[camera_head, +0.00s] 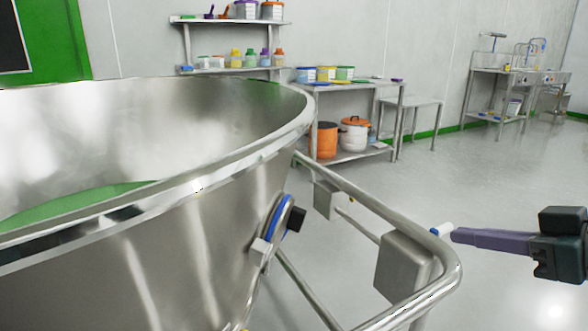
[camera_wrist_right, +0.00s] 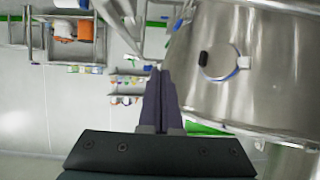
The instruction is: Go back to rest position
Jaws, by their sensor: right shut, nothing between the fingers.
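My right gripper (camera_head: 447,231) comes in from the right edge of the head view. Its dark purple fingers are shut and empty, with the tips close to the bent end of a steel tube handle (camera_head: 452,266); I cannot tell whether they touch it. In the right wrist view the shut fingers (camera_wrist_right: 158,72) point up the picture, beside the large steel bowl (camera_wrist_right: 265,75). In the head view that steel bowl (camera_head: 215,215) fills the left side, with green material (camera_head: 85,204) inside. My left gripper is not in view.
The tube handle and a grey box (camera_head: 402,266) stick out from the bowl's side. A sink bench (camera_head: 510,75) is at the back right. The grey floor (camera_head: 500,175) between is clear.

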